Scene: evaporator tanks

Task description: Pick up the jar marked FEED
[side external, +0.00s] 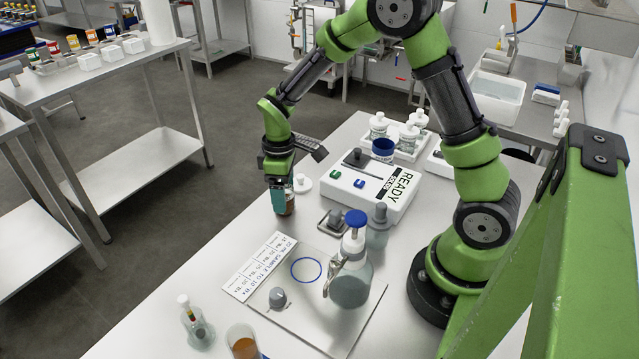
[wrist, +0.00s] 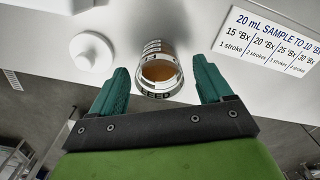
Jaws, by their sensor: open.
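The jar marked FEED (wrist: 158,78) is an open clear jar with amber-brown contents, seen from above in the wrist view. In the side view the jar (side external: 289,204) stands on the white table, partly hidden by a finger. My gripper (wrist: 162,78) is open, with one teal finger on each side of the jar in the wrist view and a gap on both sides. In the side view my gripper (side external: 279,197) is low at the jar, pointing down. Exact finger depth along the jar is unclear.
A white lid (wrist: 91,51) lies beside the jar. The READY box (side external: 380,188) stands right of it. The sample card (side external: 262,264), a pump bottle (side external: 350,284) and a beaker of brown liquid (side external: 243,345) are nearer the camera. The table's left edge is close to the jar.

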